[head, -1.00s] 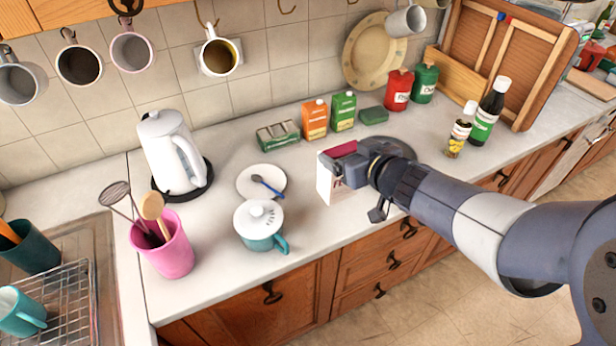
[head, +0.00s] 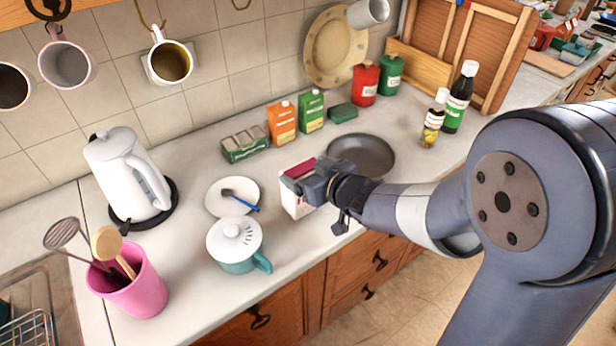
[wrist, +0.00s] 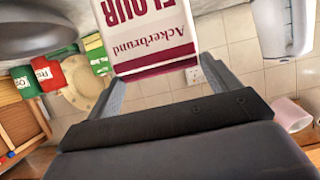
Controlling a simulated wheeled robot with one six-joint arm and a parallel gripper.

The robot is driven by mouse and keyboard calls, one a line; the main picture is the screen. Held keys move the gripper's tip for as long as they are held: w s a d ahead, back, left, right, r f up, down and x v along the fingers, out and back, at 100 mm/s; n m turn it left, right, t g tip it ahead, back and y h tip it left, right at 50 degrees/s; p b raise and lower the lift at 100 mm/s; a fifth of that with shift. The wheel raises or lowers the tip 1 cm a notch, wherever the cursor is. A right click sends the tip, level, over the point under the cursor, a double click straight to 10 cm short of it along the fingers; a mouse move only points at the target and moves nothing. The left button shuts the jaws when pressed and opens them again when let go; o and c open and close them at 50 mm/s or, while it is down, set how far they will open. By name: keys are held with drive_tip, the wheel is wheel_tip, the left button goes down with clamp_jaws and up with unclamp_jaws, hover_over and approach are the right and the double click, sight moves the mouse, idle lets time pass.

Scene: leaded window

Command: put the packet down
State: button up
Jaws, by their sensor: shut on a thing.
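The packet (head: 294,204) is white with a dark red top, and stands upright at the counter's front part in the head view. In the wrist view the packet (wrist: 150,35) shows upside down, with "FLOUR" and "Ackerbrund" in dark red letters. My gripper (head: 303,183) is shut on the upper part of the packet, with one finger on each side of it in the wrist view. The packet's base is at or just above the counter (head: 180,250); I cannot tell whether it touches.
A dark pan (head: 362,155) lies right behind my gripper. Green and orange cartons (head: 282,124) stand behind. Bare counter lies between the packet and the pot.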

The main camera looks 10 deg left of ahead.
drive_tip(key=shift+f, duration=0.25)
drive_tip(key=shift+f, duration=0.15)
drive_tip(key=o, duration=1.7)
